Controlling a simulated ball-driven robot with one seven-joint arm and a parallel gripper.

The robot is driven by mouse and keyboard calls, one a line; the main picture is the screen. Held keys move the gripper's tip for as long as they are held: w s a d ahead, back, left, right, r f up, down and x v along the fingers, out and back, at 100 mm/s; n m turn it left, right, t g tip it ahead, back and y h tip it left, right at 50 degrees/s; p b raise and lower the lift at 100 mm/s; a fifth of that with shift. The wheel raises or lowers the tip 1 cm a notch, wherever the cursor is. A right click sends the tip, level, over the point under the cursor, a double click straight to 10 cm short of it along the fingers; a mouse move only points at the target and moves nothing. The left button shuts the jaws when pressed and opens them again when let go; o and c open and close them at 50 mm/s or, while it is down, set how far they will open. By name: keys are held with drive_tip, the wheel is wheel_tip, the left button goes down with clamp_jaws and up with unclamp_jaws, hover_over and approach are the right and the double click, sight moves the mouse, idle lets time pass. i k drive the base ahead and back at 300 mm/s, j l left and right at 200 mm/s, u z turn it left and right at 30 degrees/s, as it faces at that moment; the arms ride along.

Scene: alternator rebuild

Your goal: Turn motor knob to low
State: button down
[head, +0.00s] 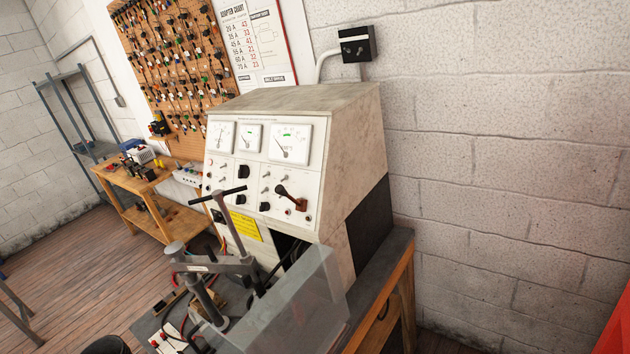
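A tester cabinet (345,125) with a white control panel (218,165) stands right of the middle. The panel carries black knobs, one at upper centre (244,171), one lower (264,207) and one left of that (241,199). A larger brown-and-black lever handle (292,198) sits at the lower right of the panel. The labels are too small to read, so I cannot tell which is the motor knob or where it points. Three dial gauges (290,141) line the panel's top. My gripper is not in view.
A clamp with a T-handle (215,262) and a clear guard (305,300) stand in front of the panel's lower part. A wooden workbench (140,187) is at left, a red object (615,332) at lower right. Wooden floor (75,255) is open at left.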

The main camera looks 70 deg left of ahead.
sight(242, 199)
drive_tip(key=u, duration=2.3)
drive_tip(key=i+j, duration=0.3)
drive_tip(key=j, duration=0.15)
drive_tip(key=i+j, duration=0.3)
drive_tip(key=j, duration=0.2)
drive_tip(key=i+j, duration=0.3)
drive_tip(key=j, duration=0.15)
drive_tip(key=i+j, duration=0.3)
drive_tip(key=j, duration=0.2)
